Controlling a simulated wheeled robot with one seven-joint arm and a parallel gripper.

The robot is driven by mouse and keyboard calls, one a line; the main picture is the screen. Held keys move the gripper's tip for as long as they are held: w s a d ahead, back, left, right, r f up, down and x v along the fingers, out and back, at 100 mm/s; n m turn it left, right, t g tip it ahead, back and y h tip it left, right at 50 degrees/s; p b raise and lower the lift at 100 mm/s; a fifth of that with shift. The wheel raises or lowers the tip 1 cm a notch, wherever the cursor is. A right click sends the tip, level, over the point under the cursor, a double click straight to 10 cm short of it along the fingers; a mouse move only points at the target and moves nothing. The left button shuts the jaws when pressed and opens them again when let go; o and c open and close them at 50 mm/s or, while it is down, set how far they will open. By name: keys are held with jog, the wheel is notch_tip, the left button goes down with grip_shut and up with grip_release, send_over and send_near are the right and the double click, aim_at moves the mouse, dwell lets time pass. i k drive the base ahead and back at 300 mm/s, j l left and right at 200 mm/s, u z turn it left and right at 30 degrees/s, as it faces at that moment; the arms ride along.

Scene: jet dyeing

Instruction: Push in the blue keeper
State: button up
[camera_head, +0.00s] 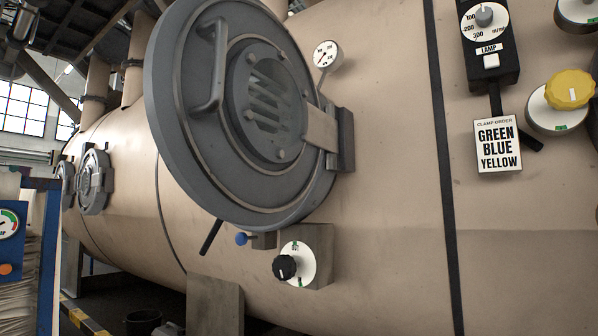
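The blue keeper is a small round blue knob (241,239) at the lower edge of the big round grey door (170,110). It sits at the left end of a small brown block (264,241) on the beige vessel. The knob stands out to the left of the block; how far it can travel does not show. A dark rod (211,237) slants down just to its left, apart from it. My gripper is not in view.
A black knob on a white dial (299,262) is close to the right of the keeper. A grey bracket (215,305) stands below. A gauge (327,54), a yellow knob (569,90) and a clamp-order sign (498,144) are higher right. The vessel front between is clear.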

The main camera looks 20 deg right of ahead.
aim_at(241, 238)
jog(key=i+j+z, duration=0.1)
jog(key=i+j, duration=0.65)
jog(key=i, duration=0.05)
